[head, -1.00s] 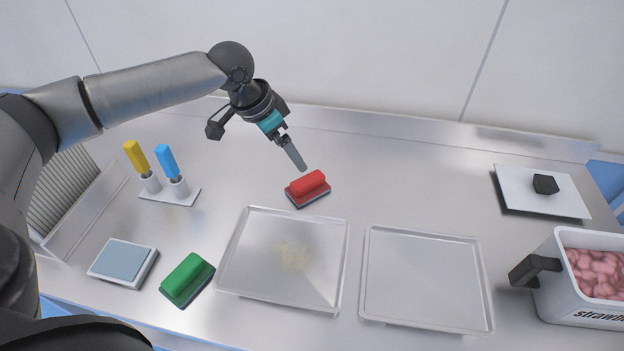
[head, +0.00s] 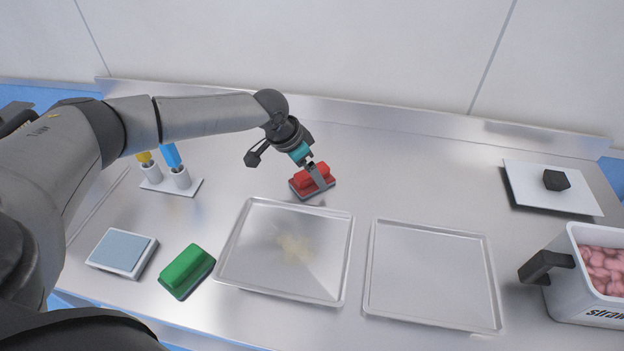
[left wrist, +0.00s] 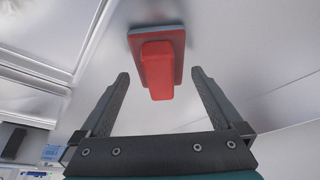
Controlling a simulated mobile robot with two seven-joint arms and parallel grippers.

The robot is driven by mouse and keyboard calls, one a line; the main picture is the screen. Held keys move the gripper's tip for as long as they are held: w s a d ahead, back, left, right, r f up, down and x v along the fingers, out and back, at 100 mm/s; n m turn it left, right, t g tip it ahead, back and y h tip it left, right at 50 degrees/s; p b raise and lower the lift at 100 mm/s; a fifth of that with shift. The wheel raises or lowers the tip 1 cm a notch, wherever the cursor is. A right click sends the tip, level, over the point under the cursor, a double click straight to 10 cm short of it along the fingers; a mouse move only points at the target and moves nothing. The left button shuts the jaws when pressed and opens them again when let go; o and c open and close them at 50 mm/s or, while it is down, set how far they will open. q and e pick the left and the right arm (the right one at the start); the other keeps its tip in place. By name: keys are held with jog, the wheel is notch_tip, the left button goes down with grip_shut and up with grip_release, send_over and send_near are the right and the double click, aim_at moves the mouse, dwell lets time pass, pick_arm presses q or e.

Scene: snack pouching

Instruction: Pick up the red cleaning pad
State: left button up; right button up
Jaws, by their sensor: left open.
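The red cleaning pad (head: 302,182) lies on the steel table behind the left tray, its raised red handle on top. In the left wrist view the pad (left wrist: 157,68) shows ahead of and between the two fingers, with space on both sides of it. My left gripper (head: 318,183) is at the pad in the head view and covers part of it. In the left wrist view the left gripper (left wrist: 160,88) is open with nothing held. I cannot tell whether a finger touches the pad. My right gripper is not in view.
A tray with pale residue (head: 251,277) and an empty tray (head: 430,309) lie in front of the pad. A green pad (head: 187,270), a scale (head: 122,252), and a holder (head: 191,188) with yellow and blue tools are left. A strawberry bin (head: 590,300) and white board (head: 535,190) are right.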

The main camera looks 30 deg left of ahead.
pick_arm(q)
jog(key=shift+x, duration=1.05)
jog(key=c, duration=1.2)
jog(key=shift+r, duration=0.15)
jog(key=shift+c, duration=0.2)
notch_tip(320, 180, up, 20)
jog(key=p, duration=0.2)
jog(key=shift+p, duration=0.35)
